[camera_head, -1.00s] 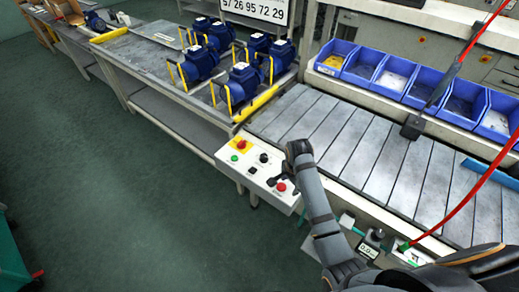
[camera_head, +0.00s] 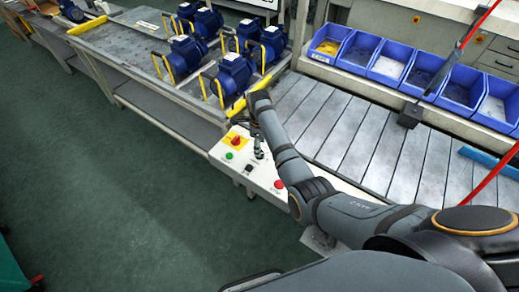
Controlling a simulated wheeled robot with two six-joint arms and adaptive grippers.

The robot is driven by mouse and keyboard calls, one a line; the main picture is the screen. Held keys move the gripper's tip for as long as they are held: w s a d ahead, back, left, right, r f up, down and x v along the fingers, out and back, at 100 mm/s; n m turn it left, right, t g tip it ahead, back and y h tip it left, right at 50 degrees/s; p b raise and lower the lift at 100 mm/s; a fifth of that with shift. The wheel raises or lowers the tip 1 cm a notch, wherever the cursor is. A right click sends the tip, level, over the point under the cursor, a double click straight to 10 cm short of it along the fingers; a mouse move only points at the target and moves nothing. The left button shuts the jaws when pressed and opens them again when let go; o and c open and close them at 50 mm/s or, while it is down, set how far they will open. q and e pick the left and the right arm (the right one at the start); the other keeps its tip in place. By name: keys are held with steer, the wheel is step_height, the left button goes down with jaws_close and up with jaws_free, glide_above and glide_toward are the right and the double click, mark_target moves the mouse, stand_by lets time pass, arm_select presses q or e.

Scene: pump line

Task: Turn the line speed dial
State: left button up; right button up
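The pale control panel (camera_head: 262,182) sits at the front edge of the slatted conveyor. It carries a red knob on a yellow plate (camera_head: 236,142), a green button (camera_head: 229,156), a small black switch (camera_head: 249,168) and a red button (camera_head: 279,184). My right arm reaches in from the right, with its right gripper (camera_head: 259,153) pointing down onto the panel, between the red-and-yellow knob and the red button. The black line speed dial is hidden or merges with the dark fingertips there. I cannot tell whether the fingers are closed on it. My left gripper is not in view.
Blue pumps (camera_head: 187,55) stand on the bench at the back left, with yellow edging near the panel. The slatted conveyor (camera_head: 345,125) runs right, with blue bins (camera_head: 395,62) behind it. A hanging dark tool (camera_head: 411,113) is at the right. The floor at left is clear.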

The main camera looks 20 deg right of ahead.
step_height(320, 180, down, 3)
steer(key=shift+d+f, duration=0.1)
steer(key=shift+f, duration=0.45)
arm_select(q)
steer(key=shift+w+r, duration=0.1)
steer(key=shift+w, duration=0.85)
arm_select(e)
steer(key=shift+f, duration=0.1)
jaws_close()
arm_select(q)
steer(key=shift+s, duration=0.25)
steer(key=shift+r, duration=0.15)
